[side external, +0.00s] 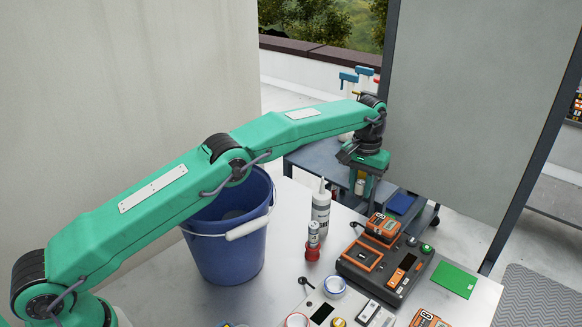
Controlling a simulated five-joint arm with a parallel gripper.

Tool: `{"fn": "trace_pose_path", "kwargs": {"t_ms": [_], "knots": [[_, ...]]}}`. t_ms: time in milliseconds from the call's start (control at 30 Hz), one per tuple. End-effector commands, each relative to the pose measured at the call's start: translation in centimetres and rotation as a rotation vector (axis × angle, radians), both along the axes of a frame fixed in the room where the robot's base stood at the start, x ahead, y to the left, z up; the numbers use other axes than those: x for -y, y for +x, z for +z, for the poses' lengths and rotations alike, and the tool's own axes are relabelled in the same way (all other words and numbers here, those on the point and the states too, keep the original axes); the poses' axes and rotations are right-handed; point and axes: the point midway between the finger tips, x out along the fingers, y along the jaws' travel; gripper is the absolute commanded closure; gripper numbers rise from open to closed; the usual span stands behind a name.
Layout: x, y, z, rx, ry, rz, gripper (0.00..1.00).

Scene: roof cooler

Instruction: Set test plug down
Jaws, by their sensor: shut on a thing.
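My gripper (361,184) hangs pointing down at the end of the green arm, right of the picture's middle, near the far edge of the table. It is shut on a small pale cylinder with a coloured end (360,187), partly hidden between the fingers. This may be the test plug, but it is too small to be sure. From this angle I cannot tell whether it touches anything below. A dark orange-trimmed instrument (378,262) lies on the table nearer the camera, with a small orange-and-black unit (383,226) on its far end.
A blue bucket (225,245) stands on the metal table (290,195) at left. A white cartridge (320,208) and a red-based cylinder (312,249) stand beside it. A green card (454,279) lies right. Tape rolls and small devices crowd the front. A grey cart (310,160) stands behind.

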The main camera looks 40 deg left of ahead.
Motion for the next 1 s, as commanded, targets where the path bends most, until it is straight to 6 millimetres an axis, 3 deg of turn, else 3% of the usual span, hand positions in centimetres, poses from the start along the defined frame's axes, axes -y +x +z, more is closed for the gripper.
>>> {"fn": "trace_pose_path", "kwargs": {"t_ms": [267,467,767,1000], "knots": [[-0.8,0.1,0.1,0.001,0.0,0.004,0.96],[-3.3,0.1,0.2,0.0,0.0,0.012,0.96],[-10.1,-0.8,0.5,0.0,0.0,0.033,0.96],[-15.8,-2.8,0.6,0.0,0.0,0.049,0.96]]}}
